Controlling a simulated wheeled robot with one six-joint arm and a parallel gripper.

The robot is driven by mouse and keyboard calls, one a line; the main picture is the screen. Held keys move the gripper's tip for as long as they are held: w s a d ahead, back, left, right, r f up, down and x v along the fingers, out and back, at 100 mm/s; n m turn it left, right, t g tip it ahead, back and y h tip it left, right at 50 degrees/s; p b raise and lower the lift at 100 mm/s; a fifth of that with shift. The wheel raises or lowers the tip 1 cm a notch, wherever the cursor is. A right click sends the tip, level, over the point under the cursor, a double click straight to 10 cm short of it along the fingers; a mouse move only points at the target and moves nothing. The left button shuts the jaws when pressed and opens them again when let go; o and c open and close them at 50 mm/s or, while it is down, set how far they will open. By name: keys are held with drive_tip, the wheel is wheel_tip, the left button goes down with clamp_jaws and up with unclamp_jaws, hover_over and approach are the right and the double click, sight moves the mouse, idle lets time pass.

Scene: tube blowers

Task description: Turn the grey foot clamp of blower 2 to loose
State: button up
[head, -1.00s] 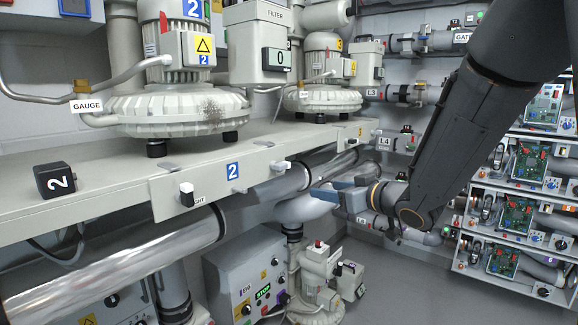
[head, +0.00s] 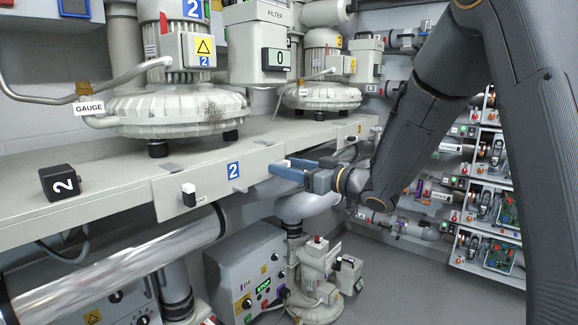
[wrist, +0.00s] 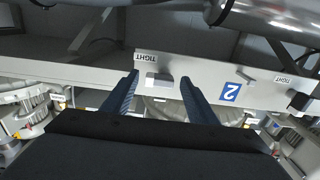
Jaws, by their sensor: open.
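The grey foot clamp (wrist: 158,80) is a small light-grey block on the front panel (head: 207,200) of the bench under blower 2. A TIGHT label (wrist: 147,58) shows beside it in the wrist view. My gripper (wrist: 160,79) is open, with one blue finger on each side of the clamp; whether they touch it I cannot tell. In the head view, my gripper (head: 277,167) is at the panel, right of the blue 2 sign (head: 233,170), and hides the clamp. Blower 2 (head: 165,112) stands above on the shelf.
A black-and-white clamp (head: 188,194) sits further left on the same panel. A silver pipe (head: 130,265) runs below the shelf. A control box (head: 240,275) and a small pump (head: 315,280) stand on the floor below. Open floor (head: 385,285) lies right.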

drive_tip(key=shift+a, duration=0.1)
drive_tip(key=c, duration=1.1)
drive_tip(key=shift+o, duration=0.2)
drive_tip(key=shift+n+b, duration=0.35)
drive_tip(key=shift+n, duration=0.05)
drive_tip(key=n+b, duration=0.3)
drive_tip(key=n, duration=0.1)
drive_tip(key=n+b, duration=0.4)
drive_tip(key=shift+a+r+n, duration=0.1)
drive_tip(key=shift+r+n, duration=0.05)
drive_tip(key=shift+n, duration=0.15)
drive_tip(key=n+b, duration=0.5)
drive_tip(key=shift+s+a, duration=0.1)
drive_tip(key=shift+s, duration=0.1)
drive_tip(key=n+b, duration=0.3)
drive_tip(key=shift+s+r+b, duration=0.1)
drive_tip(key=shift+b, duration=0.25)
drive_tip(key=shift+a+n, duration=0.1)
drive_tip(key=shift+n, duration=0.3)
